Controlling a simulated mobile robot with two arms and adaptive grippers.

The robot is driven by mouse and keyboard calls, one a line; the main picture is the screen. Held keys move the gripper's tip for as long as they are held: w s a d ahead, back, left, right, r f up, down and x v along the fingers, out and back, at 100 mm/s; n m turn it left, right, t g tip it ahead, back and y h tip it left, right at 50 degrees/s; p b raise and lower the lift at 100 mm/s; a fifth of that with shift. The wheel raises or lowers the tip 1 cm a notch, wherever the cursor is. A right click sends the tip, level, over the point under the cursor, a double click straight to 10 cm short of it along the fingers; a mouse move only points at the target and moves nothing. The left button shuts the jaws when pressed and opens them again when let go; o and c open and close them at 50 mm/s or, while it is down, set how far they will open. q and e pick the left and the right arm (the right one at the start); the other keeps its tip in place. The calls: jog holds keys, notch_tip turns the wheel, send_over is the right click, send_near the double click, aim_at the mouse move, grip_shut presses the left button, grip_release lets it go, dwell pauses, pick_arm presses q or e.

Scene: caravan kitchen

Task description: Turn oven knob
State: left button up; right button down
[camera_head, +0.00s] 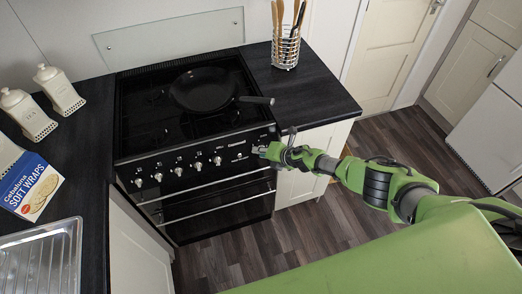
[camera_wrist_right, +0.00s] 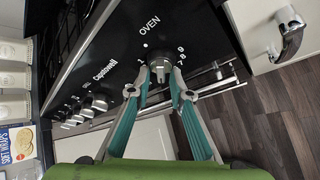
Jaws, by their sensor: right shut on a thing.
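The oven knob (camera_wrist_right: 161,70) is a silver knob under the word OVEN on the black front panel, in the middle of the right wrist view. My right gripper (camera_wrist_right: 161,88) has its fingertips on both sides of this knob and is shut on it. In the head view my right gripper (camera_head: 262,149) reaches from the right to the right end of the cooker's (camera_head: 215,165) front panel, where it hides the oven knob. My left gripper is not in view.
A row of several other knobs (camera_head: 198,166) lies to the left on the panel. Oven door handles run below. A black frying pan (camera_head: 203,90) stands on the hob, its handle pointing right. A cabinet handle (camera_wrist_right: 291,32) is right of my gripper. The wooden floor (camera_head: 240,255) in front is clear.

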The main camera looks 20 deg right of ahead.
jog(key=shift+w+d+r, duration=0.15)
jog(key=shift+w+d, duration=0.05)
jog(key=shift+d, duration=0.05)
jog(key=c, duration=2)
grip_release()
jog(key=shift+o, duration=0.8)
jog(key=shift+a, duration=0.1)
jog(key=shift+s, duration=0.1)
jog(key=v, duration=1.2)
